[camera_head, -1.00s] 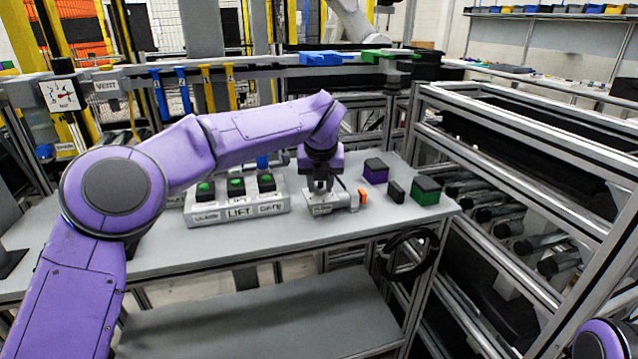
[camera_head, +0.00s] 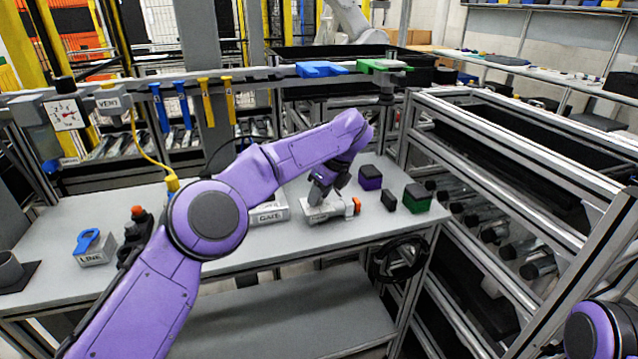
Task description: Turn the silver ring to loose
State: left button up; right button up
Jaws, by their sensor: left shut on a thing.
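A small light-grey fixture with an orange end (camera_head: 330,210) sits on the grey bench, right of the button box. My left gripper (camera_head: 317,197) reaches down onto its top, with the wrist tilted. The gripper is shut on a small part there, likely the silver ring, which the fingers mostly hide. I cannot read the marking on the fixture or tell the ring's exact position. My right gripper is not in view; only part of my right arm shows at the lower right corner.
The button box (camera_head: 270,215) is mostly behind my left arm. A blue-hooked LINK block (camera_head: 95,252) stands at left. A metal-framed roller rack borders the right.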

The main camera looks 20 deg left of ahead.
aim_at(329, 208)
pick_arm(q)
jog(key=shift+w+r+n+g+p, duration=0.1)
jog(key=shift+n+g+p, duration=0.3)
jog(key=shift+n+p, duration=0.7)
jog(key=o, duration=1.1)
jog(key=shift+c, duration=0.2)
jog(key=p+v, duration=0.7)
jog(key=v, duration=0.3)
jog(key=shift+d+p, duration=0.2)
jog(key=shift+p, duration=0.2)
